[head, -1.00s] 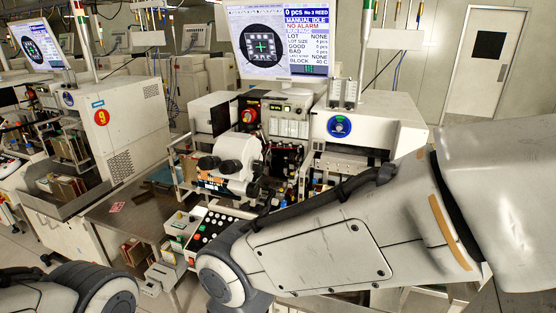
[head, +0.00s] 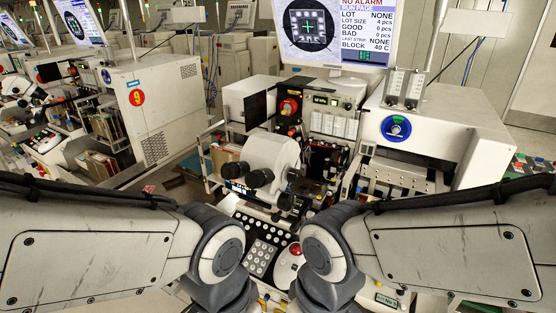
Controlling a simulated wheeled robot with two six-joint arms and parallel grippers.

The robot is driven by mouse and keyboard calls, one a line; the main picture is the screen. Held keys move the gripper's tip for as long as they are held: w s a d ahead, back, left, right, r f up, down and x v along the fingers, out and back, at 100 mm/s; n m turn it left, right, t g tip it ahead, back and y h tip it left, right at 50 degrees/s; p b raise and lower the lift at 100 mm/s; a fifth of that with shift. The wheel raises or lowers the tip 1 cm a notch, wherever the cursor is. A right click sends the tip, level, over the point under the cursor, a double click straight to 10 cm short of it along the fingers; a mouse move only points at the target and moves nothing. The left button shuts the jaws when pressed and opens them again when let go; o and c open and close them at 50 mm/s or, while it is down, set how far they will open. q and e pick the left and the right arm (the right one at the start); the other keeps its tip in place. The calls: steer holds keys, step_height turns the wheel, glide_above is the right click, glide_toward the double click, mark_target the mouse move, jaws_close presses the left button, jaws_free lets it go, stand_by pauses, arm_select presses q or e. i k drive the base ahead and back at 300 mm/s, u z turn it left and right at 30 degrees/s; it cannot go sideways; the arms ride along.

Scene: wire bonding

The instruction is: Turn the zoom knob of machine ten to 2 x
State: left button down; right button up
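A white microscope (head: 272,158) with two black eyepieces (head: 260,178) stands at the middle of the bonding machine (head: 430,120) in front of me. No number ten is readable on this machine. I cannot pick out the zoom knob or its scale; dark parts crowd the microscope's right side. Both my arms reach in from the sides, and their dark-jointed ends stand in front of the machine's lower front. Both grippers are out of view, below the picture's edge or hidden by the arms.
A button panel (head: 262,246) with a red round button (head: 296,249) lies below the microscope, between my arms. A monitor (head: 335,30) stands above.

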mark_target(294, 175)
steer(key=k, duration=1.3)
steer(key=z, duration=0.65)
steer(key=i, duration=1.4)
steer(key=u, duration=0.85)
